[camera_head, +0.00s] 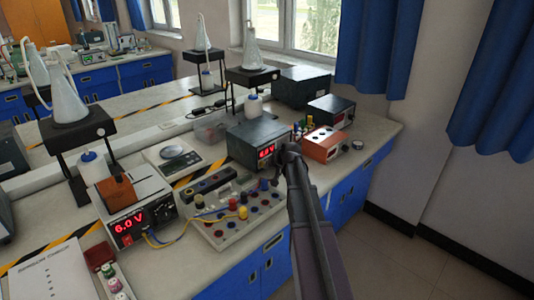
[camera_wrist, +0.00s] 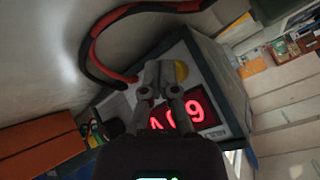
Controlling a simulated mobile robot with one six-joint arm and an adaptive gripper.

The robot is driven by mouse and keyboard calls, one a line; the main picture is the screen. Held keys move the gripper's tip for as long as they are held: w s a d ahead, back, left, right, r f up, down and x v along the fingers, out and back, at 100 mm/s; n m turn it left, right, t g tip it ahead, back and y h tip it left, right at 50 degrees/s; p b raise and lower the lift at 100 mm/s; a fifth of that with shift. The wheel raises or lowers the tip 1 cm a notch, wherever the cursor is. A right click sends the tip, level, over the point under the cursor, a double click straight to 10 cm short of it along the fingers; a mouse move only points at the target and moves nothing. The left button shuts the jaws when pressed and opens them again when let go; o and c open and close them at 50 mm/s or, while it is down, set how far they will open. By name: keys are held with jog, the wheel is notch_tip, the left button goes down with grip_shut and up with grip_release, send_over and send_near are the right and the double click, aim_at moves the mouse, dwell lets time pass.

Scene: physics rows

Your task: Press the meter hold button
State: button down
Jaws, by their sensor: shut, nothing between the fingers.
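The meter (camera_head: 248,133) is a dark box with a red lit display on the bench, near the middle of the head view. In the wrist view its pale front panel and red display (camera_wrist: 189,117) are seen at a tilt, partly covered by my fingers. A round yellow button (camera_wrist: 181,71) shows on the panel just right of my fingertips. My gripper (camera_head: 287,152) is shut and empty, right in front of the meter's face; its closed tips (camera_wrist: 160,74) appear beside the button. I cannot tell whether they touch the panel.
An orange box (camera_head: 325,144) and a small black box (camera_head: 331,111) stand right of the meter. A board with coloured sockets (camera_head: 225,213) lies in front, and a power supply reading 6.0 V (camera_head: 140,220) stands at left. Red and black cables (camera_wrist: 97,45) run near the meter.

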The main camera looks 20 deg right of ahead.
jog(key=shift+w+a, duration=0.15)
jog(key=shift+w, duration=0.35)
dwell(0.7)
jog(key=shift+s, duration=0.4)
dwell(0.3)
jog(key=shift+s+d, duration=0.4)
jog(key=shift+s, duration=0.55)
jog(key=shift+s+d, duration=0.4)
jog(key=shift+s, duration=0.5)
jog(key=shift+s+d, duration=0.4)
jog(key=shift+s, duration=0.55)
dwell(0.5)
